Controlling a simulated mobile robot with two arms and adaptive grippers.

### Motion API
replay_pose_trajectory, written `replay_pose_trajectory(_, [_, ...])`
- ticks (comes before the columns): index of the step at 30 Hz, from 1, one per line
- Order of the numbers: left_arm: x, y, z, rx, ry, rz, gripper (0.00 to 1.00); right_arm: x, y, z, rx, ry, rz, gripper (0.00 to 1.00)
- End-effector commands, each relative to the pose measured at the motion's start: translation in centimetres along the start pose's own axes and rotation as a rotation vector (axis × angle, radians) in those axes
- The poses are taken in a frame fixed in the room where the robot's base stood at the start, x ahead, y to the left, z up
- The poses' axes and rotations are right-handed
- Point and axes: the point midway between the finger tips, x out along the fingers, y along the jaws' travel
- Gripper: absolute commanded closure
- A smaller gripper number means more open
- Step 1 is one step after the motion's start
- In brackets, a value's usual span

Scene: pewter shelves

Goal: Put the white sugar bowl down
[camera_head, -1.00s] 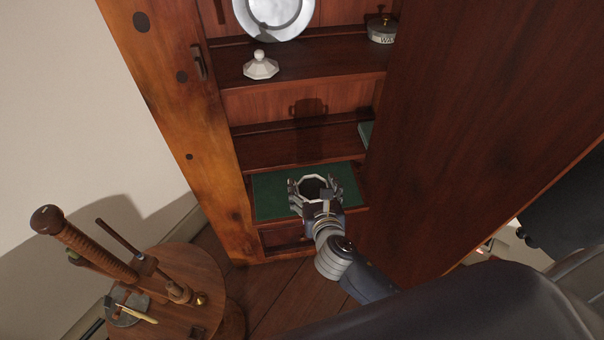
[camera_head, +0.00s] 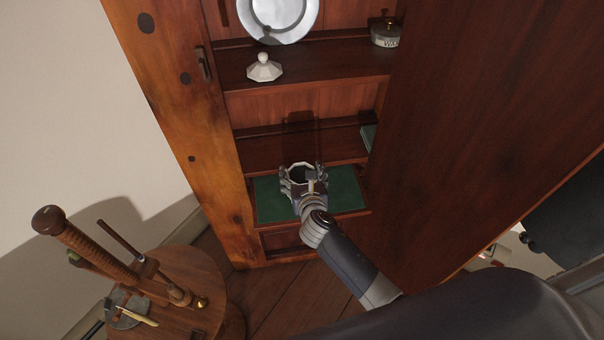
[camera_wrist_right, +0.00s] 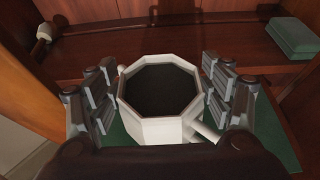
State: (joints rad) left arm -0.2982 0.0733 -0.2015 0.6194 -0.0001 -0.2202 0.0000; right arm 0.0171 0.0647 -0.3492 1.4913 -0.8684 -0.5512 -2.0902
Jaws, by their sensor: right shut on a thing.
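The white sugar bowl is octagonal, upright and lidless, with a dark inside; it shows in the head view (camera_head: 301,170) and in the right wrist view (camera_wrist_right: 160,128). My right gripper (camera_head: 304,182) is shut on it, with fingers on both sides of the bowl in the right wrist view (camera_wrist_right: 160,100). The bowl is over or at the green mat (camera_head: 343,190) on the lower shelf; I cannot tell whether it touches. The white faceted lid (camera_head: 264,70) stands on the shelf above. My left gripper is not in view.
A metal plate (camera_head: 279,14) and a lettered pot (camera_head: 385,35) are on the upper shelf. A green box (camera_wrist_right: 295,38) lies at the right of the shelf behind the bowl. The cabinet's large dark panel (camera_head: 480,90) bounds the right side. A round wooden table (camera_head: 185,300) stands lower left.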

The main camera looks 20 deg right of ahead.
Motion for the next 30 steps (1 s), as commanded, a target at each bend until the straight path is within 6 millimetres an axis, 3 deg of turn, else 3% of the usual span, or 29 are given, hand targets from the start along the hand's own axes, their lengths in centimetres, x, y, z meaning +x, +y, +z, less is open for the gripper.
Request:
replay_pose_trajectory(5, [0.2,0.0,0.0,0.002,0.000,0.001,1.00,0.1,0.0,-0.2,-0.001,-0.002,0.000,0.80])
replay_pose_trajectory(6, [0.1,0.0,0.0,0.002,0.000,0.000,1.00,0.1,0.0,-0.2,-0.001,0.000,0.000,0.18])
replay_pose_trajectory(8, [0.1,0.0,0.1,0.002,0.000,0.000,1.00,0.1,0.0,-0.2,-0.001,0.001,0.000,0.06])
replay_pose_trajectory(22, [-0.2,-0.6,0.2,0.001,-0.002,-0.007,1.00,-0.2,0.0,0.1,0.001,0.001,0.000,0.06])
replay_pose_trajectory(26, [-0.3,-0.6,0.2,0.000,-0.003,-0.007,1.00,-1.6,0.0,0.0,-0.001,0.002,0.000,0.06])
replay_pose_trajectory(30, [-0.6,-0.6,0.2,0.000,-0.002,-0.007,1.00,-4.3,0.0,0.0,-0.001,0.001,0.000,0.06])
